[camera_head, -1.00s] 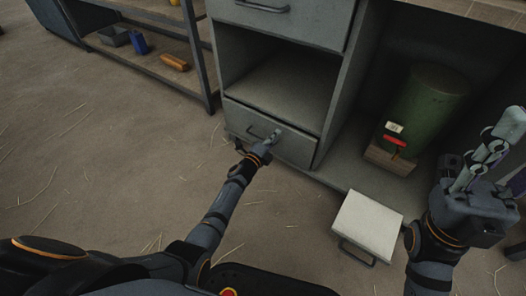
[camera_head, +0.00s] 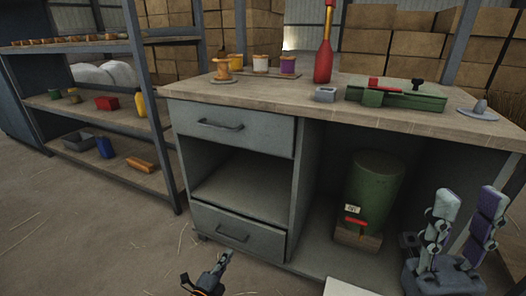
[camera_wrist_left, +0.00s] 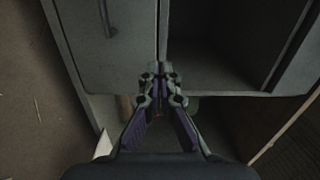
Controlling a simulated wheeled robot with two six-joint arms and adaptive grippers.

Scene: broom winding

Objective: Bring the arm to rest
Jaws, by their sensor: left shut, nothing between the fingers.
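My left gripper (camera_head: 226,256) is shut and empty, low in the head view, in front of the lower drawer (camera_head: 262,236) and below its handle as seen there. Its closed fingers also show in the left wrist view (camera_wrist_left: 155,72), pointing towards the grey cabinet. My right gripper (camera_head: 469,196) is at the right of the head view, fingers pointing up and spread apart, with nothing between them.
The workbench (camera_head: 330,98) carries spools, a red bottle (camera_head: 324,50) and a green clamp-like tool (camera_head: 400,97). A green cylinder (camera_head: 373,188) stands under it. A shelf (camera_head: 100,111) is at left. A white-topped object (camera_head: 350,288) is at the bottom edge. Floor is clear at lower left.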

